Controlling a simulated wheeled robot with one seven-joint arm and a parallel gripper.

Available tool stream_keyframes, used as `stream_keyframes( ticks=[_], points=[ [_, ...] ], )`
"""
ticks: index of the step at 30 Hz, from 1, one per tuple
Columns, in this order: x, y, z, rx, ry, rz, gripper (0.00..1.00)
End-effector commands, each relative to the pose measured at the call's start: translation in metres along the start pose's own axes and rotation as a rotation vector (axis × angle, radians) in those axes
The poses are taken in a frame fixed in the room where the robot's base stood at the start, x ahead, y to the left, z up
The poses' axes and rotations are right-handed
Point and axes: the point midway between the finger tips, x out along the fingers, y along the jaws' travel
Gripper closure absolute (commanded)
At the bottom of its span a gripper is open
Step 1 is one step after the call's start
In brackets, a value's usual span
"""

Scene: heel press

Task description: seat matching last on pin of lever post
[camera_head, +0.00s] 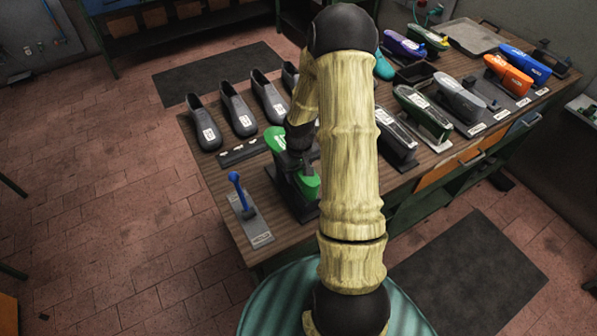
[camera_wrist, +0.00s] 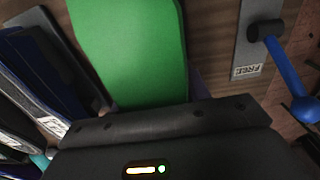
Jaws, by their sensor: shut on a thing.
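My gripper (camera_head: 296,160) is shut on a bright green last (camera_head: 308,186). The green last lies lengthwise across it, above a dark base (camera_head: 303,210) on the near left part of the bench. I cannot tell whether the last touches that base. In the wrist view the green last (camera_wrist: 130,45) extends up from the dark gripper body, and the fingertips are hidden. The lever post has a blue lever (camera_head: 239,190) on a grey plate (camera_head: 258,239), left of the gripper. Its blue lever (camera_wrist: 285,75) and label reading "FREE" (camera_wrist: 251,71) show in the wrist view. No pin is discernible.
Several grey shoes (camera_head: 239,115) with white tags stand along the bench's left side. Other lasts, including dark green (camera_head: 424,112), grey (camera_head: 460,98), orange (camera_head: 508,75) and blue (camera_head: 525,63), stand right. A dark strip (camera_head: 240,153) lies near the shoes. My arm hides the bench middle.

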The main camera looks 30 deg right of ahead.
Motion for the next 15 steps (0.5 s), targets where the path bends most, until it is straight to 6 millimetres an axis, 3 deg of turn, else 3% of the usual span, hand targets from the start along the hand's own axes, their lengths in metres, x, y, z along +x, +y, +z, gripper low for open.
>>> stream_keyframes(
  ticks=[12,13,15],
  points=[
    [0.0048,0.0,-0.0005,0.0,0.002,0.0,0.86],
    [0.0047,0.0,-0.0005,0.0,0.002,0.0,0.52],
    [0.0043,0.0,-0.0005,0.0,0.002,0.0,0.38]
  ],
)
